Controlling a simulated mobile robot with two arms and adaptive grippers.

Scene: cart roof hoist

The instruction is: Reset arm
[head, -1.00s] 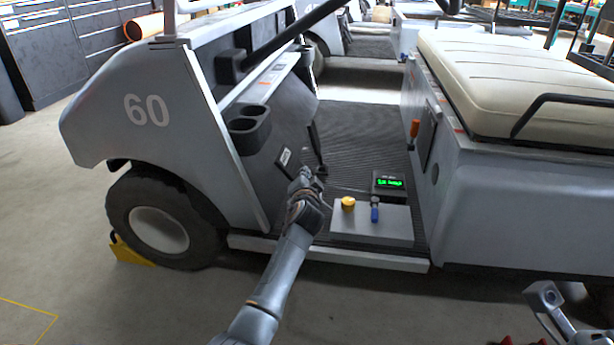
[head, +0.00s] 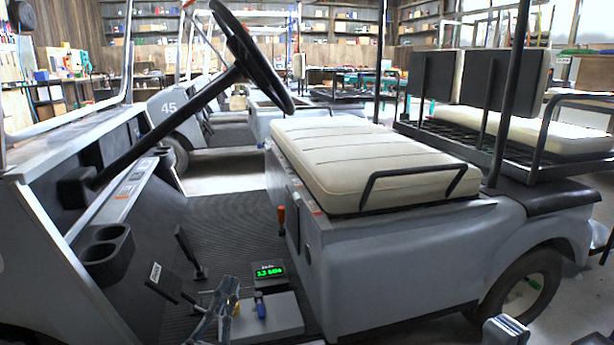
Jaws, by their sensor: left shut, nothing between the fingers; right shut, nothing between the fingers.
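My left gripper (head: 230,290) is at the lower middle of the head view, in front of the cart floor, and looks shut and empty. It overlaps the left end of a grey box (head: 282,318) on the floor. I cannot tell whether it touches the box. A blue knob (head: 260,309) stands on the box, and a small black display (head: 268,272) with green text is just behind it. My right gripper (head: 505,328) shows only partly at the bottom edge, right of centre, below the cart's side; it looks shut and empty.
A roof post (head: 510,95) rises behind the seat. Another cart (head: 172,110) stands behind. Free floor shows between the carts.

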